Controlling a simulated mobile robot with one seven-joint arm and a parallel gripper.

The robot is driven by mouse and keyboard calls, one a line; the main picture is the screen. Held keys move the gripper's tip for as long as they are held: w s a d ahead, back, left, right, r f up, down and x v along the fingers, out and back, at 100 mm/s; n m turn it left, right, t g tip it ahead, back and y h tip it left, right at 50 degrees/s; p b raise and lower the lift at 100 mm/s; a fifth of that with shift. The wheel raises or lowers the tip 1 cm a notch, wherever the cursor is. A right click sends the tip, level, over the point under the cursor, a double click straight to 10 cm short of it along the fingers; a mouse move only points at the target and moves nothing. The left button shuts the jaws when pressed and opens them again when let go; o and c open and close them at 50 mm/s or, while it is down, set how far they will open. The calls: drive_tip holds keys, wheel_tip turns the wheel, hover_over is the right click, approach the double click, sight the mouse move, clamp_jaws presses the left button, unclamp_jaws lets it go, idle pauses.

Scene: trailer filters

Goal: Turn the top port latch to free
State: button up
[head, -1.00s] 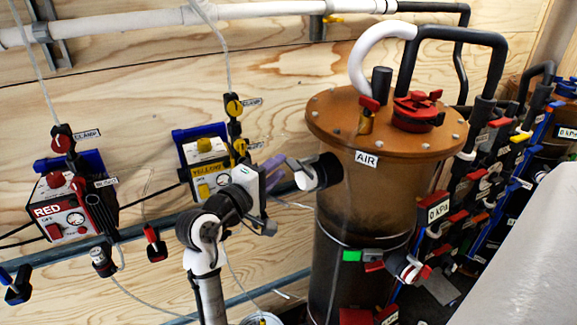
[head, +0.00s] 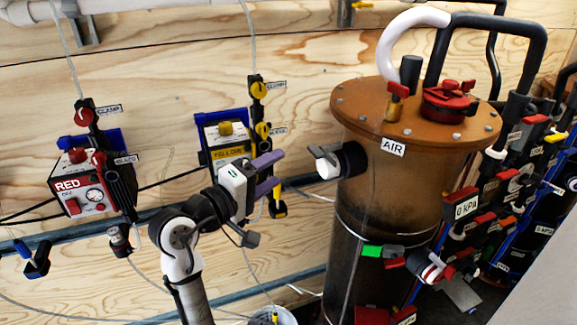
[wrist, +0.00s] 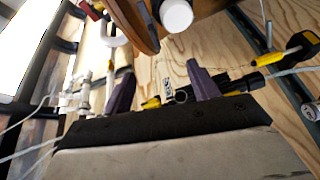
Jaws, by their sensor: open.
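The brown filter tank (head: 385,190) marked AIR stands right of centre in the head view. Its upper side port has a white end (head: 328,166), a black collar (head: 351,160) and a small dark grey lever (head: 316,150), which looks like the latch; its setting is not clear. My gripper (head: 272,173), with purple fingers, is open and empty, left of this port and apart from it. In the wrist view the open fingers (wrist: 162,85) have a white round end (wrist: 176,14), probably the port's, beyond them near the top edge.
The tank's lid carries a red cap (head: 450,101) and a small red-handled valve (head: 397,92). A lower port (head: 432,268) sits at the tank's right. A red pump box (head: 77,184) and a yellow one (head: 222,135) hang on the wooden wall at left. Thin tubes hang around my arm.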

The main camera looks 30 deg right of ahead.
sight(312, 152)
drive_tip(key=w+a+m+g+b, duration=0.35)
drive_tip(key=m+g+b, duration=0.45)
drive_tip(key=m, duration=1.2)
drive_tip(key=shift+t, duration=0.7)
drive_tip(key=s+d, duration=0.1)
drive_tip(key=d, duration=0.3)
drive_tip(key=d+p, duration=0.1)
drive_tip(key=d, duration=0.3)
drive_tip(key=s+d+p, duration=0.1)
drive_tip(key=d, duration=0.3)
drive_tip(key=shift+s+d+r, duration=0.25)
drive_tip(key=shift+s+d, duration=0.1)
drive_tip(key=shift+d, duration=0.05)
drive_tip(key=c, duration=1)
drive_tip(key=shift+o, duration=0.2)
drive_tip(key=shift+p, duration=0.35)
